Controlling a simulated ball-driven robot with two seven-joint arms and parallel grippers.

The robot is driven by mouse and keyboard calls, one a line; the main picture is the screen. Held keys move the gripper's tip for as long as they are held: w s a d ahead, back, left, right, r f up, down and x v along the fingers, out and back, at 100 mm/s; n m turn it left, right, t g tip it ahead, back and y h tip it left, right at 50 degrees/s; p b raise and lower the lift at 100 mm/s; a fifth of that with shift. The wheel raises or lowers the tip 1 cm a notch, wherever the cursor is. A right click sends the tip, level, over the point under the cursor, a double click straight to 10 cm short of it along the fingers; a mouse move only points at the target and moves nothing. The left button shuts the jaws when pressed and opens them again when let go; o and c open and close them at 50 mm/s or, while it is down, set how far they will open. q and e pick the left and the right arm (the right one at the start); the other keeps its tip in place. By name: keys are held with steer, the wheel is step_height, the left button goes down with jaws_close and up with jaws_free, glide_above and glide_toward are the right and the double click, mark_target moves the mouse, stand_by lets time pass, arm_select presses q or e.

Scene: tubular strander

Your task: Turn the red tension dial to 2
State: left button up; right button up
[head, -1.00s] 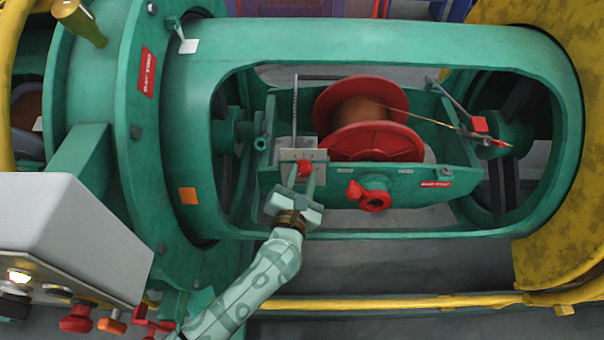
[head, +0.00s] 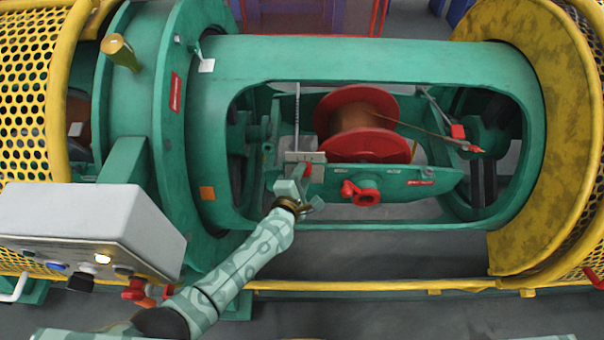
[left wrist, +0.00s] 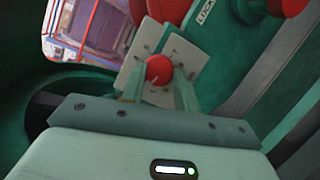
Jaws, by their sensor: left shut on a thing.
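The red tension dial (head: 307,169) sits on a light grey plate (head: 318,157) at the front left of the cradle inside the green strander tube. My left gripper (head: 303,173) reaches up to it from below, its fingers around the dial. In the left wrist view the dial (left wrist: 159,69) shows as a round red knob between the two fingertips (left wrist: 158,88) of my left gripper, which is shut on it. A small pale line shows on the knob's lower side. Marks on the plate (left wrist: 180,53) are too small to read. My right gripper is not in view.
A red spool (head: 362,147) with copper-coloured wire lies behind the plate. A red handle (head: 362,191) projects from the cradle front to the right. A control box (head: 85,222) stands at left.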

arm_select(q)
steer(key=shift+m, duration=0.3)
steer(key=shift+s+f, duration=0.1)
steer(key=o, duration=1)
steer(key=shift+s+r+p, duration=0.2)
steer(key=shift+r+p, duration=0.05)
steer(key=shift+p, duration=0.15)
steer(key=p+v, duration=0.5)
steer(key=v, duration=1)
steer(key=shift+s+a, duration=0.2)
steer(key=shift+s, duration=0.15)
